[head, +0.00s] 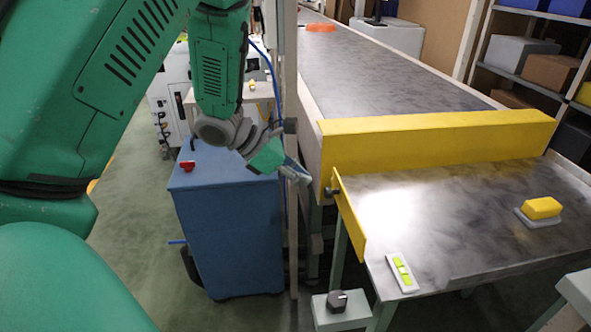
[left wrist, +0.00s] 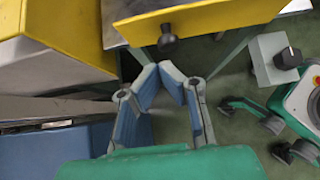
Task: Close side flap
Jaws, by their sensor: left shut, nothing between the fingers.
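The side flap (head: 349,222) is a narrow yellow plate at the left edge of the steel table, with a dark knob (head: 331,191) near its far end. In the left wrist view the yellow flap (left wrist: 215,20) crosses the top, and its knob (left wrist: 167,40) is just beyond my fingertips. My right gripper is not in view.
A long yellow barrier (head: 430,140) crosses the conveyor (head: 390,75) behind the flap. A yellow block (head: 542,208) and a green-marked plate (head: 402,272) are on the steel table (head: 460,240). A box with a black dial (head: 337,302) sits in front.

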